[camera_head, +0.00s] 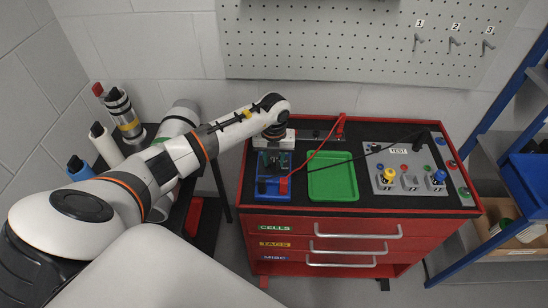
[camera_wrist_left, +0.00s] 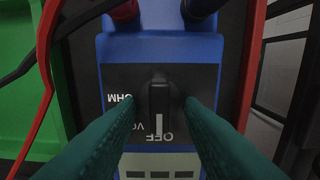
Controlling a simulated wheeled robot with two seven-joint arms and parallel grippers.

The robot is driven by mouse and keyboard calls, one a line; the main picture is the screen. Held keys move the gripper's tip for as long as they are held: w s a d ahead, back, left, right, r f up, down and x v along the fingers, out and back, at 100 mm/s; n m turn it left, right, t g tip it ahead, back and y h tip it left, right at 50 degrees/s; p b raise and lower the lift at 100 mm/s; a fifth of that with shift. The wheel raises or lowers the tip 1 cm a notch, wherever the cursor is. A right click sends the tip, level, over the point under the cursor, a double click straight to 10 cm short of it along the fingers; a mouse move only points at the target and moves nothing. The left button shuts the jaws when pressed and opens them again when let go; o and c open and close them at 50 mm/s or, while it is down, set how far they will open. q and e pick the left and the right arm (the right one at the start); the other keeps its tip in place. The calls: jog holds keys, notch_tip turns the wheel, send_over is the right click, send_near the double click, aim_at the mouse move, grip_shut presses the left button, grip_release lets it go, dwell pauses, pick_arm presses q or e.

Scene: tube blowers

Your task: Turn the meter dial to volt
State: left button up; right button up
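The blue meter (camera_head: 270,188) lies at the left of the red cart's top, under my left gripper (camera_head: 272,160). In the left wrist view the meter's blue case (camera_wrist_left: 160,48) surrounds a dark face printed upside down. The black dial (camera_wrist_left: 159,98) sits in its middle, its white mark pointing at the OFF label (camera_wrist_left: 160,137). An OHM label is at left, and a label starting with VO is partly hidden by a finger. My left gripper's two green fingers stand apart, one on each side of the dial, with small gaps visible. The right gripper is not in view.
A green tray (camera_head: 333,179) lies right of the meter. A red lead (camera_head: 316,152) and a black lead (camera_head: 385,147) run over it. A grey TEST panel (camera_head: 406,172) with knobs is at right. The pegboard (camera_head: 350,45) stands behind.

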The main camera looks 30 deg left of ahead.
pick_arm(q)
jog(key=shift+c, duration=0.2)
grip_shut()
jog(key=m+b, duration=0.3)
jog(key=m, duration=0.1)
jog(key=shift+w+d+f, duration=0.1)
jog(key=shift+f, duration=0.05)
jog(key=m+b, duration=0.4)
jog(key=shift+d+m, duration=0.15)
jog(key=shift+m, duration=0.25)
jog(key=shift+r, duration=0.2)
jog(key=shift+o, duration=0.2)
grip_release()
